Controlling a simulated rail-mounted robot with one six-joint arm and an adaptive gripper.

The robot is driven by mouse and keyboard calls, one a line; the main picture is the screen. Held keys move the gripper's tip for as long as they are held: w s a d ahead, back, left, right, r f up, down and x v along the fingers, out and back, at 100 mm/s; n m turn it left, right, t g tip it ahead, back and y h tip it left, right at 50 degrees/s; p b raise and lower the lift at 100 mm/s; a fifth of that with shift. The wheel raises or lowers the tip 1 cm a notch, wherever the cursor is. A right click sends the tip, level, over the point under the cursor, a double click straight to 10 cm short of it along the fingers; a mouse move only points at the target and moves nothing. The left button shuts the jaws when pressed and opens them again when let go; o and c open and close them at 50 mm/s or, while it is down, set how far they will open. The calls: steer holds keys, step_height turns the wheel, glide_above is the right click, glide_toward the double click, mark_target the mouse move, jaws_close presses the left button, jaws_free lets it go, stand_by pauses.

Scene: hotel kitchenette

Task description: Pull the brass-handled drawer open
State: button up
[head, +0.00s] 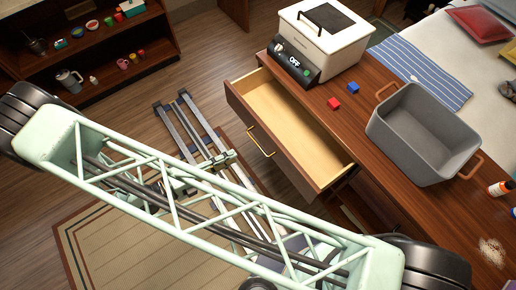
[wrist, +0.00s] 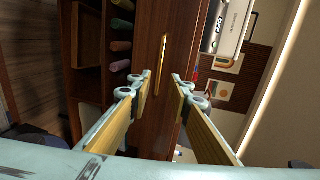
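The drawer (head: 290,120) stands pulled out of the dark wood counter, its pale, empty inside showing in the head view. Its brass handle (head: 261,142) is on the reddish-brown front. In the wrist view the brass handle (wrist: 161,65) runs upright on the drawer front (wrist: 178,40). My gripper (wrist: 161,77) is open, its two fingers spread to either side of the handle's line. The handle appears ahead of the fingertips, and I see no finger touching it.
On the counter (head: 383,150) stand a white appliance (head: 322,40), a grey bin (head: 420,135), a red block (head: 334,103) and a blue block (head: 353,88). An open shelf (head: 95,75) with cups and a jug is at the back left. Floor shows before the drawer.

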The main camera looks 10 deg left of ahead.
mark_target(257, 143)
steer(key=shift+w, duration=0.15)
stand_by(0.3)
steer(key=shift+x, duration=6.75)
jaws_close()
